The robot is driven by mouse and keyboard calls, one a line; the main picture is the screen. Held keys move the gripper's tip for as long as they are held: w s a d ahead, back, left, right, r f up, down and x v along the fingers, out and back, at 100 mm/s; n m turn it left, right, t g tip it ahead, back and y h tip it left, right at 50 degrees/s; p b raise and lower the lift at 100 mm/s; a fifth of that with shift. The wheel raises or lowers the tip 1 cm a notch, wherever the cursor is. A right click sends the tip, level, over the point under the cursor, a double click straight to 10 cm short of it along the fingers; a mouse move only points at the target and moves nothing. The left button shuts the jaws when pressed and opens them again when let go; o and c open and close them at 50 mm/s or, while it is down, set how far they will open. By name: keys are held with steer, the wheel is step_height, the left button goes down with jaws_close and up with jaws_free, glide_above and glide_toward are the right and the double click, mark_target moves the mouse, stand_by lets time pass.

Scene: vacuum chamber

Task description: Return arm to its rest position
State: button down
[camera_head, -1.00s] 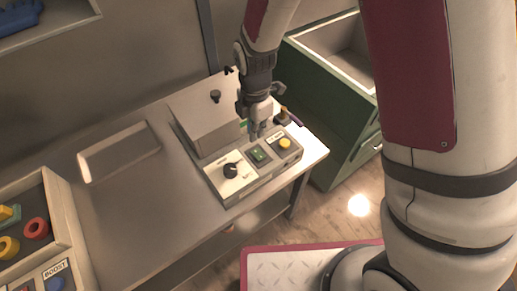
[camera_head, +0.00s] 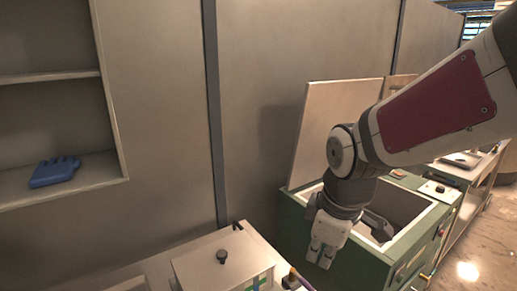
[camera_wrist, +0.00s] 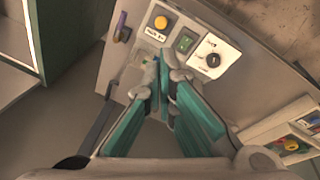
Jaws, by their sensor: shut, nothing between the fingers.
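My arm reaches in from the right in the head view. My gripper (camera_head: 320,254) points down in front of the open green cabinet (camera_head: 296,232), its fingers together and empty. In the wrist view my gripper (camera_wrist: 164,68) shows its teal-sided fingers meeting at the tips. The fingers appear above the panel, and I cannot tell the exact height.
A grey box with a black knob (camera_head: 222,257) stands on the table at the bottom. The cabinet's raised lid (camera_head: 330,125) stands behind my wrist. A blue glove (camera_head: 54,172) lies on the wall shelf (camera_head: 100,170). Another bench (camera_head: 487,180) stands at the right.

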steer(key=s+d+r+m+t, duration=0.1)
steer(key=s+d+r+m, duration=0.2)
steer(key=s+m, duration=0.3)
steer(key=s+d+r+m+t, duration=0.1)
steer(key=s+d+r+m, duration=0.3)
steer(key=s+r+m, duration=0.1)
steer(key=shift+s+d+r+m+t+h, duration=0.3)
steer(key=shift+s+m, duration=0.3)
steer(key=shift+s, duration=0.6)
